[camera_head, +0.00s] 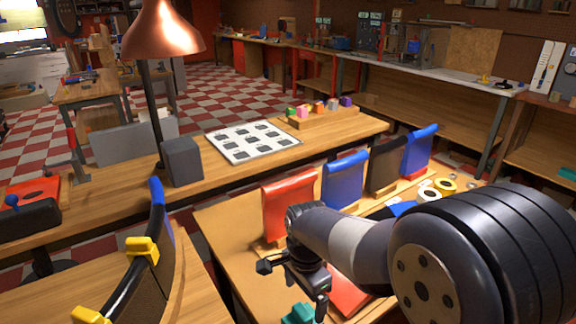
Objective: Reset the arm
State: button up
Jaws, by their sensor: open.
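My arm comes in from the lower right of the head view and reaches left over the wooden table (222,232). My gripper (293,282) hangs at its end, pointing down toward the front of the table. It is open, and I see nothing between its fingers. A red flat piece (350,290) lies behind and right of the gripper, partly hidden by my arm. A teal piece (298,315) sits just below the gripper at the picture's bottom edge. I cannot tell the exact gap between the gripper and the teal piece.
A red panel (289,205), two blue panels (345,180) and a black panel (385,165) stand upright behind my arm. A curved black duct piece with yellow clamps (141,248) is at left. A copper lamp (162,32) and a white patterned board (252,141) are on the bench behind.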

aim_at(303, 311)
notch_tip(303, 311, down, 10)
jog(key=shift+f+b, duration=0.1)
jog(key=shift+b, duration=0.45)
jog(key=shift+r+p, duration=0.3)
jog(key=shift+p, duration=0.2)
notch_tip(303, 311, up, 9)
jog(key=p, duration=0.7)
jog(key=shift+r, duration=0.1)
jog(key=shift+w+d+r+p, duration=0.1)
jog(key=shift+d+r+p, duration=0.05)
jog(key=shift+r+p, duration=0.15)
jog(key=w+d+r+n+p, duration=0.4)
jog(key=w+d+n+p, duration=0.2)
jog(key=d+n, duration=0.3)
jog(key=shift+d+r+n, duration=0.3)
jog(key=shift+r, duration=0.1)
jog(key=shift+w, duration=0.1)
